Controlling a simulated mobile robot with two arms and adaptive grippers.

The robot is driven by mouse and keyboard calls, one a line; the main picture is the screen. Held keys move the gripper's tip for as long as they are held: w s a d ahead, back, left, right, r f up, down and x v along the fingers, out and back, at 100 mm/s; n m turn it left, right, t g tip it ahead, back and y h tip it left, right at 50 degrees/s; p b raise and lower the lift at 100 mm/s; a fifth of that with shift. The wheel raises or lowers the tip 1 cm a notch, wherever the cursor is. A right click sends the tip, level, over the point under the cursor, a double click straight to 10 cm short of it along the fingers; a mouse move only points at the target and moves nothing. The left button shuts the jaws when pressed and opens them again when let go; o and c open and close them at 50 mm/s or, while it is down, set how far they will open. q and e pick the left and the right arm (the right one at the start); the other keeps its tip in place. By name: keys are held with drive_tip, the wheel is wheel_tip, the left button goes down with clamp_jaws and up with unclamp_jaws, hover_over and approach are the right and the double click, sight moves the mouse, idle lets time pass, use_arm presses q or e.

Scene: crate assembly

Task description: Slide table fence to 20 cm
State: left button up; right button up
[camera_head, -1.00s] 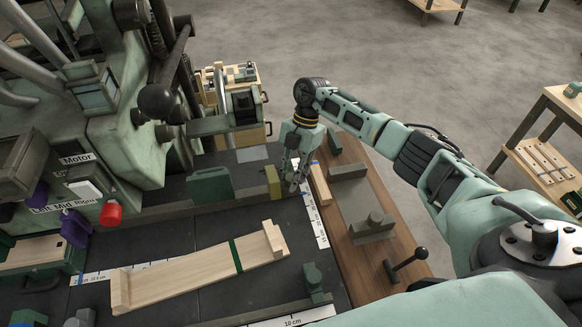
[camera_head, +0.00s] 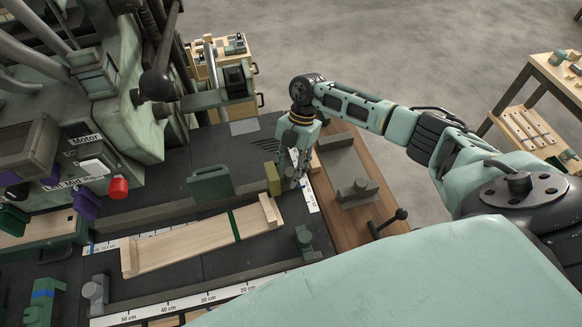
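The fence (camera_head: 150,213) appears to be the long dark bar across the black table (camera_head: 215,265), with a green block (camera_head: 210,185) and an olive block (camera_head: 272,178) along it. My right gripper (camera_head: 298,176) points down at its right end, just right of the olive block, close to a small grey part and the white side scale (camera_head: 311,200). The fingers are small and crowded, so I cannot tell whether they are closed on the fence. The scale's figures are too small to read. My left gripper is not in view.
A pale wooden board (camera_head: 190,243) with end blocks and a green strap lies in front of the fence. A green stop (camera_head: 306,242) stands near the front ruler (camera_head: 185,302). A grey metal piece (camera_head: 358,191) and a black-knobbed lever (camera_head: 388,224) sit on the brown side surface.

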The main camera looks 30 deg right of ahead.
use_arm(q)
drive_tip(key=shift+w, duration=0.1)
use_arm(e)
drive_tip(key=shift+s+a, duration=0.15)
drive_tip(key=shift+a, duration=0.05)
drive_tip(key=shift+d, duration=0.1)
drive_tip(key=shift+d+r, duration=0.1)
drive_tip(key=shift+r, duration=0.05)
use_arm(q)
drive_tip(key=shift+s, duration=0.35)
use_arm(e)
drive_tip(key=v, duration=1.1)
drive_tip(key=shift+r, duration=0.35)
